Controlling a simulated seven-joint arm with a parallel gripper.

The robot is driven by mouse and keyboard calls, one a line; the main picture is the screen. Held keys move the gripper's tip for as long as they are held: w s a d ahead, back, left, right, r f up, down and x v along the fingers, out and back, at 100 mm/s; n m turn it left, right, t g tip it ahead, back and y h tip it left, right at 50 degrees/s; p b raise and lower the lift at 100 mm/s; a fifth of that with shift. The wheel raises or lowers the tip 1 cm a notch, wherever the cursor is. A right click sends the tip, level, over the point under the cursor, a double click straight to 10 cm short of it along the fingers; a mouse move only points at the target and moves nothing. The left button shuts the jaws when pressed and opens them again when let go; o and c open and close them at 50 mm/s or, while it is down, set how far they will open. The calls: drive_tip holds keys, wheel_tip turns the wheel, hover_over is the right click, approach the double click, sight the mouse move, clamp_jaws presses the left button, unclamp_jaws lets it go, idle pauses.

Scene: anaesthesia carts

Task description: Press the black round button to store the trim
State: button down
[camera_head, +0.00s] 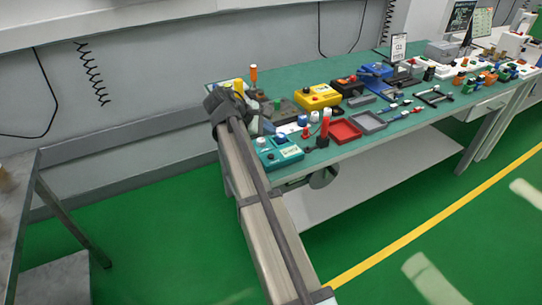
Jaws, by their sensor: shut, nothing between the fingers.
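I cannot make out a black round button for certain; the controls on the devices are too small. A teal box (278,154) with pale knobs on its top sits at the near left edge of the green-topped bench (395,132). A yellow box (318,97) with a small red part on top stands behind it. A dark box (347,87) with a red part stands to its right. My arm (262,215) reaches up from the bottom to the bench's left end and hides part of that corner. My gripper cannot be made out there.
A red tray (344,131) and a grey tray (369,122) lie near the bench's front edge. A red upright cylinder (325,121) stands beside the teal box. A blue device (376,72) and several small parts crowd the back and right. A metal table (17,200) stands at left.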

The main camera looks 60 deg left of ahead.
sight(269, 157)
drive_tip(key=shift+f, duration=3.55)
drive_tip(key=shift+f, duration=0.1)
drive_tip(key=shift+f, duration=0.3)
drive_tip(key=shift+f, duration=0.35)
drive_tip(key=shift+r, duration=0.1)
idle(0.4)
drive_tip(key=shift+r, duration=0.7)
drive_tip(key=shift+r, duration=2.5)
